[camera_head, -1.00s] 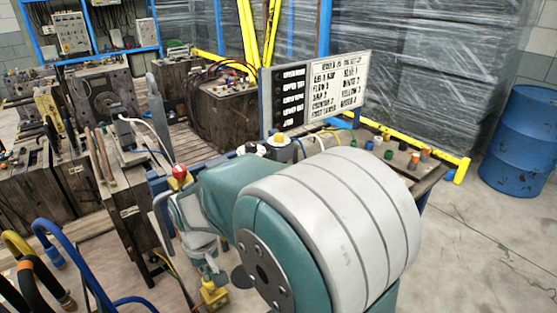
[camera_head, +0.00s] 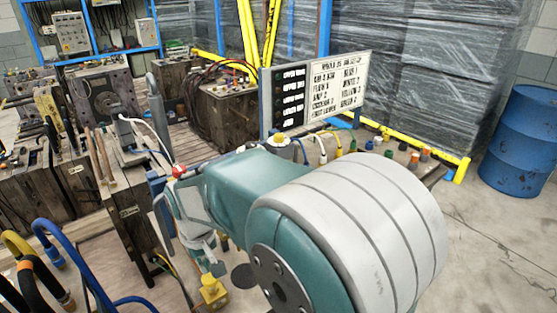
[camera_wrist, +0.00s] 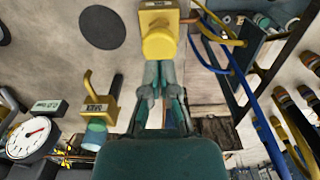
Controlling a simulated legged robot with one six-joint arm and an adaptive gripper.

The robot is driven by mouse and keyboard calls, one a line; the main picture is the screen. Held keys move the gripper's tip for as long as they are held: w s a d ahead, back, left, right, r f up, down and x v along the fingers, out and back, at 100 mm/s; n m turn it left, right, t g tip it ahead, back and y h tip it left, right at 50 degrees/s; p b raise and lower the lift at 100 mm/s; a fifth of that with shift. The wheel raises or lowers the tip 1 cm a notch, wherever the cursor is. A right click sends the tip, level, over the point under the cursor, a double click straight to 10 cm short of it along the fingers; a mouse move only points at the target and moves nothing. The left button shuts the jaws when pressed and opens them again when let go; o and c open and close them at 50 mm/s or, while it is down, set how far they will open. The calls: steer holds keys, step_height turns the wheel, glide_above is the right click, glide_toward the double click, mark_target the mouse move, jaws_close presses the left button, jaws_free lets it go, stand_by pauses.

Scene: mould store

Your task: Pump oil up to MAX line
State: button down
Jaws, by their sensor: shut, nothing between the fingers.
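In the wrist view my gripper (camera_wrist: 160,90) is shut and empty. Its fingertips are at the near edge of a round yellow knob (camera_wrist: 158,42) on a yellow block; I cannot tell whether they touch it. A yellow lever-like fitting (camera_wrist: 100,98) with a small label and a green-blue base stands to the left. A round white gauge (camera_wrist: 28,138) with a red needle is at lower left. In the head view a yellow block (camera_head: 212,291) shows below my wrist; my arm hides much of that area. No MAX line can be made out.
Blue and yellow hoses (camera_wrist: 228,55) run at the right of the wrist view. In the head view a lettered board (camera_head: 318,95) stands behind my arm, with a blue drum (camera_head: 520,140) at right, worn mould blocks (camera_head: 100,95) at left and bent blue hoses (camera_head: 75,255) at front left.

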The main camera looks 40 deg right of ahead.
mark_target(209, 277)
steer(key=shift+f, duration=2.25)
stand_by(0.3)
steer(key=shift+r, duration=2.25)
steer(key=shift+f, duration=2.4)
steer(key=shift+r, duration=2.4)
